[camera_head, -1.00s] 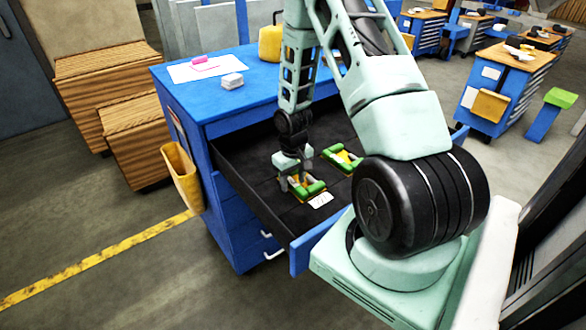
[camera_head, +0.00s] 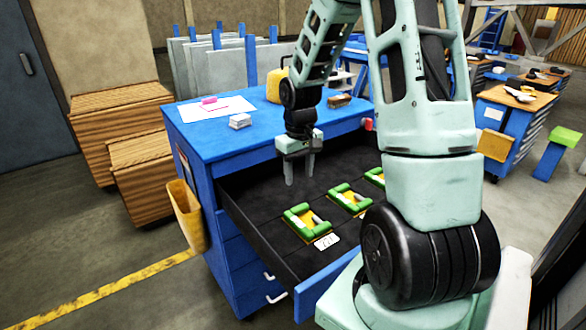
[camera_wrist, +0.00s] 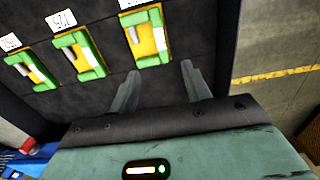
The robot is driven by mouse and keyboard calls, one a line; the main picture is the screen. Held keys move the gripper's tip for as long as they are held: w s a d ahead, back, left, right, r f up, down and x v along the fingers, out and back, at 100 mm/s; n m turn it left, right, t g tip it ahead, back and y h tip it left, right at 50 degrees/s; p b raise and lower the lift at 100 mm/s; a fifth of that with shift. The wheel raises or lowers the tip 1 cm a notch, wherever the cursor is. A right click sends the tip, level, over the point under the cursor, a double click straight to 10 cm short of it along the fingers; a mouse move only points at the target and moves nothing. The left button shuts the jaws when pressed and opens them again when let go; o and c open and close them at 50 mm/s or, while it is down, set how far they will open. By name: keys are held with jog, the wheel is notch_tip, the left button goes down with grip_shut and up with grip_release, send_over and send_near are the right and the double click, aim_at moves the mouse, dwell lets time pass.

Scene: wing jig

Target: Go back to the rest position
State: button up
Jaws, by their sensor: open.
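My gripper (camera_head: 300,168) hangs over the open dark drawer (camera_head: 262,200) of the blue cabinet, fingers down, apart and empty. In the wrist view its two fingers (camera_wrist: 160,88) are spread with bare drawer floor between them. Green and yellow tool holders lie in a row in the drawer: the nearest holder (camera_head: 304,222), a middle holder (camera_head: 350,199) and one partly hidden by my arm (camera_head: 376,176). In the wrist view the holders (camera_wrist: 147,38) lie beyond the fingers, clear of them.
The blue cabinet top (camera_head: 205,140) bears a white box stack (camera_head: 240,121), a pink item (camera_head: 209,100) and a yellow container (camera_head: 277,86). A yellow bin (camera_head: 187,215) hangs on the cabinet's side. Wooden crates (camera_head: 140,165) stand at left. Another workbench (camera_head: 512,115) stands at right.

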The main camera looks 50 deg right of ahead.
jog(key=shift+r, duration=0.25)
jog(key=shift+a, duration=0.1)
jog(key=s+a+r+n, duration=0.1)
jog(key=a+r+n, duration=0.1)
jog(key=a, duration=0.8)
jog(key=a+r+n, duration=0.2)
jog(key=a, duration=0.9)
jog(key=s+a+r+n, duration=0.2)
jog(key=s+a+n, duration=0.4)
jog(key=s+a, duration=1)
jog(key=shift+s+a+r+y, duration=0.15)
jog(key=shift+s+r+y, duration=0.15)
jog(key=shift+s+r, duration=0.05)
